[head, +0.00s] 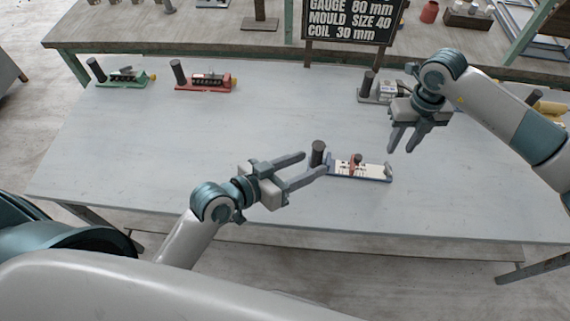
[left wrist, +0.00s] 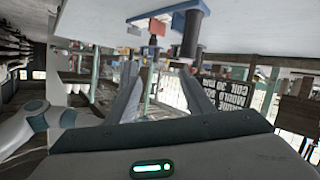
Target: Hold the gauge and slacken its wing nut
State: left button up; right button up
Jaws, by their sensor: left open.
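The gauge (head: 345,170) lies near the middle front of the table. It has a blue base, a pale scale strip, a small red wing nut (head: 355,161) and an upright dark post (head: 318,150) at its left end. My left gripper (head: 314,163) is open, its fingers pointing at the post from the left. The left wrist view shows the post (left wrist: 189,38) beyond the fingers, towards the right one, and the red wing nut (left wrist: 157,26) beside it. I cannot tell whether the post is between the fingertips. My right gripper (head: 403,151) is open and empty, above the table right of the gauge.
Similar gauges stand along the table's (head: 270,130) back: a green one (head: 122,80), a red one (head: 207,83) and a grey one (head: 372,97) behind my right gripper. A black sign (head: 350,20) reads gauge 80 mm, mould size 40, coil 30 mm. The table's middle is clear.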

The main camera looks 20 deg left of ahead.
pick_arm(q)
jog(key=a, duration=0.1)
jog(key=a+f+m+y, duration=0.1)
jog(key=a, duration=0.1)
jog(key=a+f+m+y, duration=0.1)
jog(key=shift+a+f, duration=0.2)
jog(key=shift+a, duration=0.15)
jog(key=x, duration=1.7)
jog(key=shift+w+r, duration=0.1)
jog(key=shift+w, duration=0.1)
jog(key=shift+c, duration=0.6)
